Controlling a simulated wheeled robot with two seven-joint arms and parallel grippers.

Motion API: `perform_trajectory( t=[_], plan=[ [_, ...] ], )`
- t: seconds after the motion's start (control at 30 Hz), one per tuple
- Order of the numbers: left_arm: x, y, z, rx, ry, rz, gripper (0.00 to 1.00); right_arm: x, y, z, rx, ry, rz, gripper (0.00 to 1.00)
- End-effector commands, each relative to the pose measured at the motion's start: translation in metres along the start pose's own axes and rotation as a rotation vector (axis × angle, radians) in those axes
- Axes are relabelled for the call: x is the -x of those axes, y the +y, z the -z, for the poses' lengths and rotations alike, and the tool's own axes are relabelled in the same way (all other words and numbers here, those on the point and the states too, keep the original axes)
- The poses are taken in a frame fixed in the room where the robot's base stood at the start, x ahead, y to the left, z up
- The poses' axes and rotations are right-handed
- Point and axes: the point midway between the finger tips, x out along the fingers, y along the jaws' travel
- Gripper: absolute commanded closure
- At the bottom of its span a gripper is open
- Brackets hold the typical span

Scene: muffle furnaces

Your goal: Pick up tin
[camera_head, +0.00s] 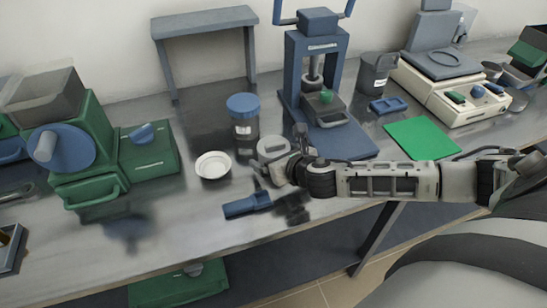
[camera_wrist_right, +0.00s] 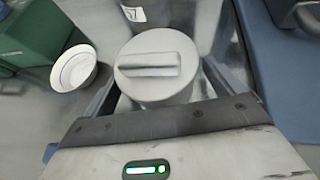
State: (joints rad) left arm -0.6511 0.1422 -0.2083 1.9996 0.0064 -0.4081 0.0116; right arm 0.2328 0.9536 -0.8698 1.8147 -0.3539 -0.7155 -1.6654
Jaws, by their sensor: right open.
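The tin (camera_head: 270,143) is a grey, round container with a raised bar on its lid, standing on the metal bench. In the right wrist view the tin's lid (camera_wrist_right: 140,85) fills the middle, between my two fingers. My right gripper (camera_head: 277,157) is open, with its fingers on either side of the tin. I cannot tell whether they touch it. The tin's lower part is mostly hidden by the gripper. My left gripper is not in view.
A white dish (camera_head: 213,166) and a blue-lidded jar (camera_head: 243,128) stand close left of the tin. A blue press (camera_head: 338,139) stands to the right. A blue tool (camera_head: 246,205) lies near the bench's front edge. A green furnace-like machine (camera_head: 88,155) is at left.

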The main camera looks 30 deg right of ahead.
Motion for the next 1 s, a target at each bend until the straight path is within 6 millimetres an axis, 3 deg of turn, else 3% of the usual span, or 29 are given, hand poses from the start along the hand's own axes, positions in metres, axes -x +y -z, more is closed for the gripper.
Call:
perform_trajectory(
  t=[0.07,0.1,0.27,0.3,0.67,1.0],
  plan=[
    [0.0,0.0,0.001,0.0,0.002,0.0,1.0,0.0,0.0,0.0,0.0,0.0,0.0,0.06],
    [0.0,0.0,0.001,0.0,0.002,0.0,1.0,0.0,0.0,0.0,0.0,0.0,0.0,0.12],
    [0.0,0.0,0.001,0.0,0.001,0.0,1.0,0.0,0.0,0.0,0.0,0.0,0.001,0.56],
    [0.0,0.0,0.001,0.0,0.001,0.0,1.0,0.001,0.0,0.0,0.0,0.0,0.001,0.59],
    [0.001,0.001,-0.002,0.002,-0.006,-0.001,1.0,0.002,-0.001,-0.004,0.001,-0.002,0.001,0.59],
    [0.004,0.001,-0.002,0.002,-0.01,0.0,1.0,0.02,0.0,-0.031,0.002,-0.003,-0.001,0.59]
  ],
)
